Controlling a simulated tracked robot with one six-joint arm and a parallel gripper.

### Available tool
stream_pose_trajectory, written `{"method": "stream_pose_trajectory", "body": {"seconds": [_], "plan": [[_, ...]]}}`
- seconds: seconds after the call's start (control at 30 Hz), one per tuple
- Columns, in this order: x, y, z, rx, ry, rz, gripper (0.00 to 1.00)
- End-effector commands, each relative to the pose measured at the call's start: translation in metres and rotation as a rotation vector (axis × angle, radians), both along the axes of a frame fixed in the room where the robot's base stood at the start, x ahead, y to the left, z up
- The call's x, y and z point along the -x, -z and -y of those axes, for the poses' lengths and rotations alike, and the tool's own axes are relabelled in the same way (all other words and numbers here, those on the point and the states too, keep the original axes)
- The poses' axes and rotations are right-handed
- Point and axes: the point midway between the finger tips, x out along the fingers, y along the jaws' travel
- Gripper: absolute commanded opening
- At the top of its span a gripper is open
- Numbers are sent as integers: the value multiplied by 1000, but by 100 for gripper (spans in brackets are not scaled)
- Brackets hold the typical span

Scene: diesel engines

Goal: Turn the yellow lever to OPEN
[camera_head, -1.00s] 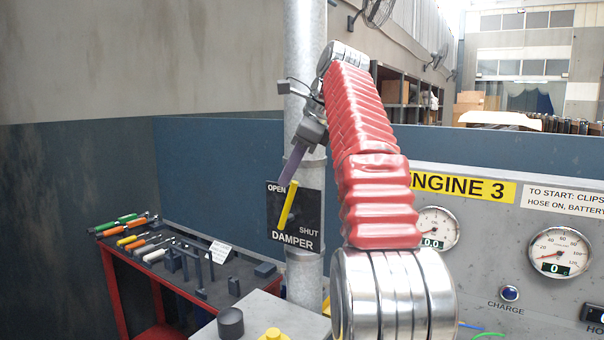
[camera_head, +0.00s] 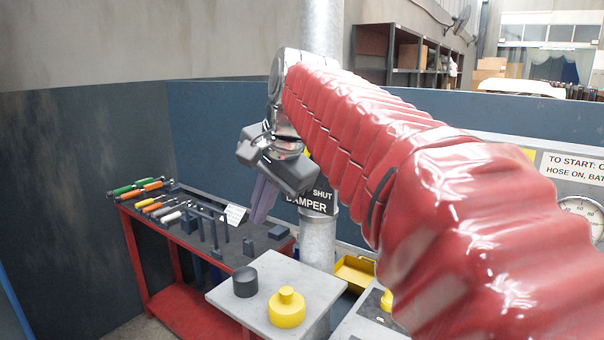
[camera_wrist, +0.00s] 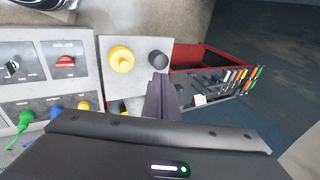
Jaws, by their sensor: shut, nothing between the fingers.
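The black DAMPER plate (camera_head: 318,202) is on the grey vertical pipe in the head view. Its SHUT label and part of its name show; my gripper and arm cover the OPEN side. A small yellow patch (camera_head: 307,152) shows beside my wrist; I cannot tell whether it is the yellow lever, whose position is hidden. My gripper (camera_head: 258,220) is shut and empty, with its purple fingers pointing down in front and left of the plate. In the wrist view the closed fingers (camera_wrist: 161,80) show, with no lever near them.
A red tool bench (camera_head: 180,318) stands at lower left with screwdrivers and dark blocks. A grey stand (camera_head: 222,296) carries a black knob (camera_head: 245,281) and a yellow knob (camera_head: 287,308). A yellow tray (camera_head: 355,272) is behind it. A control panel (camera_wrist: 64,62) shows in the wrist view.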

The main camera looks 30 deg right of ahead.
Motion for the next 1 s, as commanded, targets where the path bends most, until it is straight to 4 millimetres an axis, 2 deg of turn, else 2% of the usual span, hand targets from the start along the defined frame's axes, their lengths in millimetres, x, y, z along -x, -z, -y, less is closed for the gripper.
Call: {"method": "stream_pose_trajectory", "body": {"seconds": [0.1, 0.5, 0.8, 1.0], "plan": [[21, 22, -15, 75, -119, 8, 0], [92, 110, -51, 334, -541, 32, 0], [146, 186, -68, 526, -870, 50, 0], [168, 220, -74, 608, -1014, 60, 0]]}}
